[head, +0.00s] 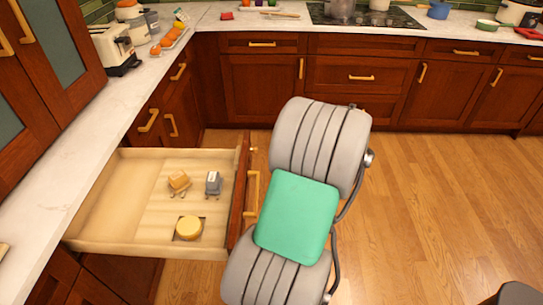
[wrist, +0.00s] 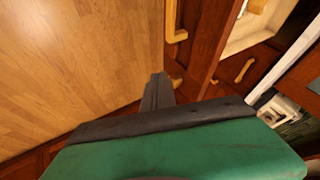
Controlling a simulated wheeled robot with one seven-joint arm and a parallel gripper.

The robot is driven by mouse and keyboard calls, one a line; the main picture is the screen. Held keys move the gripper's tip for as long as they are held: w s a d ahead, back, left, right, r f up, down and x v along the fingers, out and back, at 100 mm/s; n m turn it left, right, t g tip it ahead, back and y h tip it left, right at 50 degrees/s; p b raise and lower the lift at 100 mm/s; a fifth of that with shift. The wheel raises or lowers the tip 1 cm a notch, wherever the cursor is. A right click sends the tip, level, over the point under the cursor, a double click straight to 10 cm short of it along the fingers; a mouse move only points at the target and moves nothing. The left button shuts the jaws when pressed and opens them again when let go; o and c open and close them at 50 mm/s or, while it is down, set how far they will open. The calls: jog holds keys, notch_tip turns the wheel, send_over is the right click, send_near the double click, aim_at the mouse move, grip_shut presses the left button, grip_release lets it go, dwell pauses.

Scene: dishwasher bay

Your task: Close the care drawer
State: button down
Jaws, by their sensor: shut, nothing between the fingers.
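The care drawer (head: 110,200) is pulled well out from under the left counter in the head view. Its dark red wooden front faces right, with a brass handle (head: 251,193). Inside lie a tan block, a small grey item and a round yellow item. In the wrist view, the drawer front (wrist: 200,40) and its handle (wrist: 176,32) are at the upper middle. My gripper (wrist: 158,85) is shut and empty, its fingertips near the outer face of the front; I cannot tell if they touch. In the head view my grey and green arm hides the gripper.
The white counter (head: 120,125) runs along the left with a toaster (head: 115,50) on it. Closed lower cabinets (head: 260,88) line the back. The wooden floor (head: 430,200) right of my arm is clear.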

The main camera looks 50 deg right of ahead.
jog(key=w+a+f, duration=0.2)
jog(key=w+f, duration=0.3)
jog(key=w, duration=0.2)
jog(key=shift+w+a+f+p, duration=0.15)
jog(key=shift+w+f+p, duration=0.05)
jog(key=shift+f+p, duration=0.15)
jog(key=shift+a, duration=0.1)
